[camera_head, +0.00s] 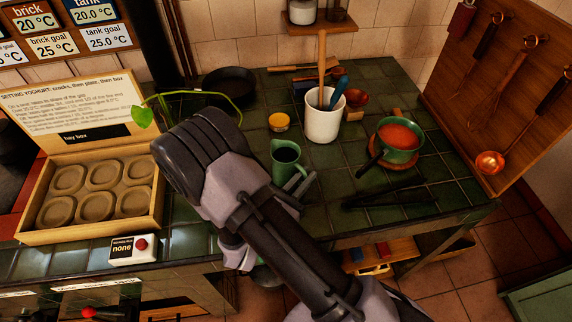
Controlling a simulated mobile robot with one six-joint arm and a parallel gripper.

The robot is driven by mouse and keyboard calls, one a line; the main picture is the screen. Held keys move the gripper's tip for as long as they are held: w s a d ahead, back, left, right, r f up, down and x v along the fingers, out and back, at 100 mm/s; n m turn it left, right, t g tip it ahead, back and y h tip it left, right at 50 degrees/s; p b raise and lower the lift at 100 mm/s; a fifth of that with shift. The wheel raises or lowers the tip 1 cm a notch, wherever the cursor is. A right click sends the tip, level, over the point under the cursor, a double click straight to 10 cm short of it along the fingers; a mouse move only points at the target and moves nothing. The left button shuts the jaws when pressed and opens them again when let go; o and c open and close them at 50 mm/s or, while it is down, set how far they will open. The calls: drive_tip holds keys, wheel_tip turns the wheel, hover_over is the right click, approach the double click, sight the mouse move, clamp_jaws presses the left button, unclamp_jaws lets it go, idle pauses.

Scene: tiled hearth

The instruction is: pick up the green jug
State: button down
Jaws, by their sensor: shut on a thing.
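The green jug (285,163) stands upright near the middle of the picture, its open mouth facing up. It is over the green tiled top, left of the white utensil pot. My gripper (301,186) is at the jug's lower right side, by its handle, and is shut on it. My dark and grey arm crosses in front and hides part of the jug's base and most of the gripper. I cannot tell whether the jug touches the tiles.
The white pot (323,124) holds tall utensils close behind the jug. A green pan of red sauce (398,138) stands at right, a yellow-lidded jar (279,122) behind. Black tongs (385,197) lie near the front edge. The hay box (90,232) is at left.

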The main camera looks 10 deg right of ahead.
drive_tip(key=shift+r, duration=0.1)
idle(0.4)
wheel_tip(320, 180, up, 4)
drive_tip(key=shift+f+p, duration=0.2)
drive_tip(key=shift+p, duration=0.95)
drive_tip(key=s+a+r+p, duration=0.1)
drive_tip(key=s+a+p, duration=0.2)
drive_tip(key=s, duration=1.2)
drive_tip(key=shift+s+a+r, duration=0.15)
drive_tip(key=shift+s+a, duration=0.05)
drive_tip(key=shift+a, duration=0.55)
